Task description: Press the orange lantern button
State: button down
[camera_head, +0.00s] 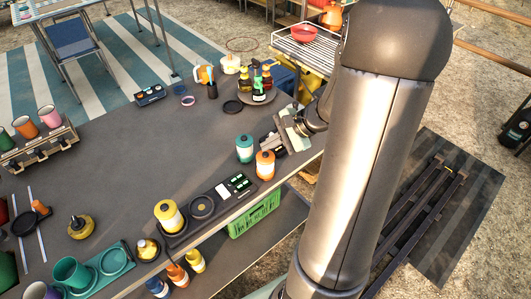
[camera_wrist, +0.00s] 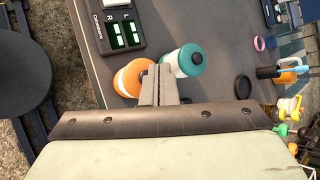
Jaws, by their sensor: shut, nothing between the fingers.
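The orange lantern (camera_head: 265,164), with an orange body and a white band, stands upright near the table's right edge. It also shows in the wrist view (camera_wrist: 127,80), left of my fingertips. A teal lantern (camera_head: 245,149) stands just behind it and shows in the wrist view (camera_wrist: 186,61), to the right of the fingertips. My gripper (camera_head: 276,143) is shut and empty, close to the orange lantern's top. In the wrist view my fingers (camera_wrist: 158,70) point between the two lanterns and overlap the orange one's edge. I cannot tell whether they touch it. Its button is not clearly visible.
A black panel with green displays (camera_head: 238,184) lies left of the orange lantern. A yellow lantern (camera_head: 168,215) stands farther left. A round tray of bottles (camera_head: 260,96) is behind. A green crate (camera_head: 255,212) sits below the table edge. The table's middle is clear.

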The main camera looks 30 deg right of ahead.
aim_at(270, 155)
jog(key=shift+f, duration=0.15)
jog(key=shift+f+b, duration=0.3)
jog(key=shift+b, duration=0.2)
jog(key=shift+f+b, duration=0.4)
jog(key=shift+b, duration=0.05)
dwell(0.7)
jog(key=shift+r, duration=0.1)
jog(key=shift+r+p, duration=0.6)
jog(key=shift+r, duration=0.15)
notch_tip(270, 155, up, 5)
jog(key=p, duration=0.3)
dwell(0.3)
dwell(0.6)
